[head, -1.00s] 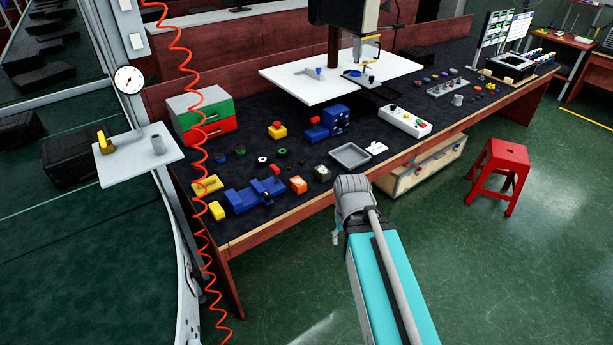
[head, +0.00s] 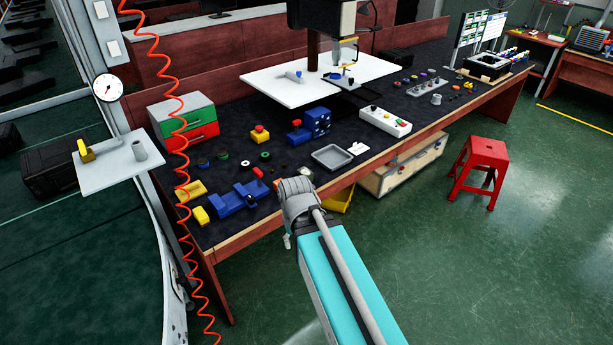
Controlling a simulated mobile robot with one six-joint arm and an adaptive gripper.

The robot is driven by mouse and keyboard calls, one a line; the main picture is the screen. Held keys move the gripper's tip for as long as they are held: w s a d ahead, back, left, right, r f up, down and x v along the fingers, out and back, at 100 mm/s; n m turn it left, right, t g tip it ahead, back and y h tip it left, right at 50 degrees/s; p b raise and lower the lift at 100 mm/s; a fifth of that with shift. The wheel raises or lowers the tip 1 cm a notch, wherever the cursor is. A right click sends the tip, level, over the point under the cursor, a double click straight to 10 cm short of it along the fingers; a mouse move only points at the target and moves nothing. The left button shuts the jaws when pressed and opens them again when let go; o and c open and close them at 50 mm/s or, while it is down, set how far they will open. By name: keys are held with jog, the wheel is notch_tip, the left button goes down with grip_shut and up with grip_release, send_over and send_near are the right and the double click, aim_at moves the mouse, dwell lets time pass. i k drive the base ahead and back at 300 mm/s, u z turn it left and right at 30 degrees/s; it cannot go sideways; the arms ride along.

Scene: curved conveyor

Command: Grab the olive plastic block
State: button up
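A small olive block (head: 304,173) with a pale patch on top appears to be the olive plastic block. It sits on the dark bench top near the front edge, left of the grey tray, and is partly hidden by the end of my arm. My gripper (head: 289,241) is at the end of my turquoise arm, at the front edge of the bench. Only its grey wrist and a small pale part below show clearly; its fingers cannot be made out. I see nothing held.
The grey tray (head: 333,157) lies right of the block. A blue vise (head: 235,199) and a yellow block (head: 201,215) are to the left. A button box (head: 385,121) stands farther right. A yellow bin (head: 340,201) is below the bench edge; a red stool (head: 480,165) stands on the floor.

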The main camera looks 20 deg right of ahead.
aim_at(304, 170)
jog(key=u, duration=0.1)
jog(key=i, duration=1)
jog(key=z, duration=0.05)
